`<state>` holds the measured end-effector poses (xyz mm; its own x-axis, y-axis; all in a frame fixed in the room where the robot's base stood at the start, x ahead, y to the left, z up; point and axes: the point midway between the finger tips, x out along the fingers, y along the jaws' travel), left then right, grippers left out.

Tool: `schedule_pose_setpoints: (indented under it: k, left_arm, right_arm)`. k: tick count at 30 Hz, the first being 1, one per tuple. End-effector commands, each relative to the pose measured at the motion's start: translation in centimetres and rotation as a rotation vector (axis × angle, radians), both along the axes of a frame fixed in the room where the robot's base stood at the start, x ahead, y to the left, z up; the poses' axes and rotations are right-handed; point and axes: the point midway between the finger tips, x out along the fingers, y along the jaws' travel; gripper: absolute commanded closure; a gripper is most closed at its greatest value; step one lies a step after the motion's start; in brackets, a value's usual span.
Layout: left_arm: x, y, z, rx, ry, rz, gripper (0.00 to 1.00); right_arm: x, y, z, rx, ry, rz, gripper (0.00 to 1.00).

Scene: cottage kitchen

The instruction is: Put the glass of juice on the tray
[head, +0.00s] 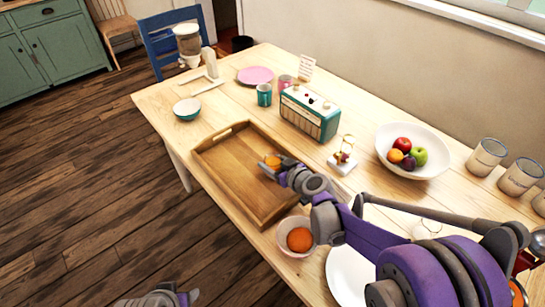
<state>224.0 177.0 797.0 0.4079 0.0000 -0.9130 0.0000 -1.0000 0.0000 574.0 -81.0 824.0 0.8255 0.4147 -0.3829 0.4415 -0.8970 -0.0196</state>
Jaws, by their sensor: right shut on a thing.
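The wooden tray (222,176) lies on the near side of the table, its raised rim and handle facing the far end. My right gripper (274,168) is over the tray's right part, shut on the glass of juice (272,161). Only a small orange part of the glass shows beyond the fingers. I cannot tell whether its base touches the tray. A bit of my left gripper (158,299) shows at the bottom edge, away from the table; its jaw state is unclear.
A bowl with an orange fruit (299,240) stands close to the tray's near right corner, beside a white plate (350,277). A teal radio (310,113), a fruit bowl (412,151) and several mugs (487,157) stand toward the wall. A small teal bowl (187,109) sits beyond the tray.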

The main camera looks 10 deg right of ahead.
Motion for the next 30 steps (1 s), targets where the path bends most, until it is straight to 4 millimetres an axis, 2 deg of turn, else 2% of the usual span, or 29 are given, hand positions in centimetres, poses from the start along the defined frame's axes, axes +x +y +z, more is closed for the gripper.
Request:
schedule_pose_setpoints:
  k: [12, 13, 17, 27, 30]
  left_arm:
    - [0.0, 0.0, -0.3, 0.0, 0.001, 0.0, 0.39]
    - [0.0, 0.0, -0.24, 0.0, 0.001, 0.0, 0.39]
    - [0.0, 0.0, -0.21, 0.0, 0.001, 0.0, 0.39]
    - [0.0, 0.0, -0.02, 0.0, 0.0, 0.0, 0.39]
    - [0.0, 0.0, 0.13, 0.0, 0.0, 0.0, 0.39]
  right_arm:
    - [-0.01, 0.0, -0.65, 0.001, 0.0, 0.0, 1.0]
    - [-0.01, 0.0, -0.6, 0.0, 0.0, 0.0, 0.28]
    - [-0.01, -0.01, -0.56, 0.0, 0.0, 0.0, 0.04]
    - [-0.01, 0.0, -0.24, 0.0, 0.0, 0.0, 0.03]
    - [-0.76, -0.44, 0.13, 0.0, 0.0, -0.001, 0.03]
